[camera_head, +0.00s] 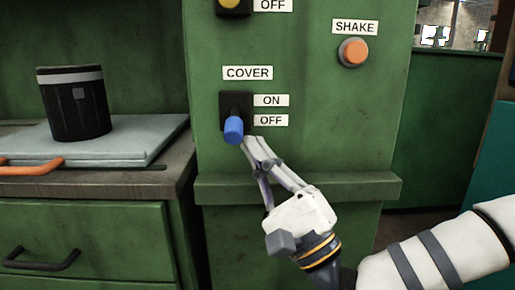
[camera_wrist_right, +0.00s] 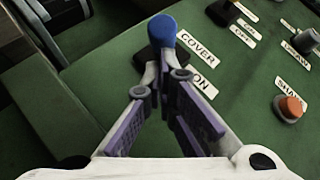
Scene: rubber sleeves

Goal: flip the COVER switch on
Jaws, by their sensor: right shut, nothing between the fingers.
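The COVER switch has a black base (camera_head: 236,106) and a blue-tipped lever (camera_head: 234,130) on the green panel. The lever hangs low, beside the OFF label (camera_head: 271,120), with the ON label (camera_head: 271,100) above it. My right gripper (camera_head: 249,140) is shut and empty, its fingertips just right of and below the blue tip. In the right wrist view, the blue tip (camera_wrist_right: 162,28) shows right past the closed fingertips (camera_wrist_right: 163,62). I cannot tell whether they touch it. The fingers cover part of the switch base there. My left gripper is out of view.
An orange SHAKE button (camera_head: 354,51) sits up and right on the panel, and a yellow-knobbed switch (camera_head: 232,4) above. A green ledge (camera_head: 340,187) juts out below. A black canister (camera_head: 74,105) stands on a grey plate (camera_head: 150,138) at left.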

